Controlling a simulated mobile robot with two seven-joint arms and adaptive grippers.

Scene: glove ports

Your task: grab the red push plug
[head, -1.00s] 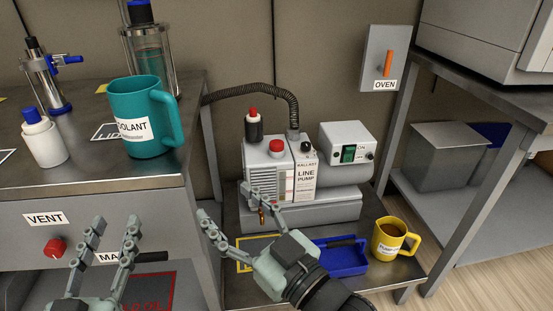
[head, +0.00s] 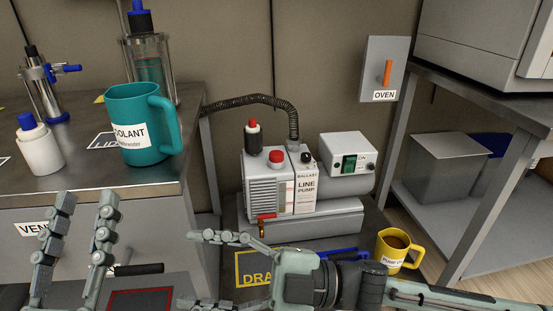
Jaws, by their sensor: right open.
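A round red plug (head: 276,158) stands on top of the grey line pump (head: 270,192), left of its black cap. It looks like the red push plug, though a dark bottle with a red top (head: 253,137) stands just behind it. My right gripper (head: 190,270) is open and empty, below and left of the pump, its fingers pointing left. It is apart from the plug. My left gripper (head: 87,200) is open and empty, upright in front of the bench drawer, and hides part of the VENT label.
A red-handled drain valve (head: 266,218) sits low on the pump. A yellow mug (head: 396,250) with dark liquid stands right of a blue tray (head: 345,254). A teal mug (head: 135,125) and white bottle (head: 40,145) stand on the left bench. A black hose (head: 250,100) arches behind the pump.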

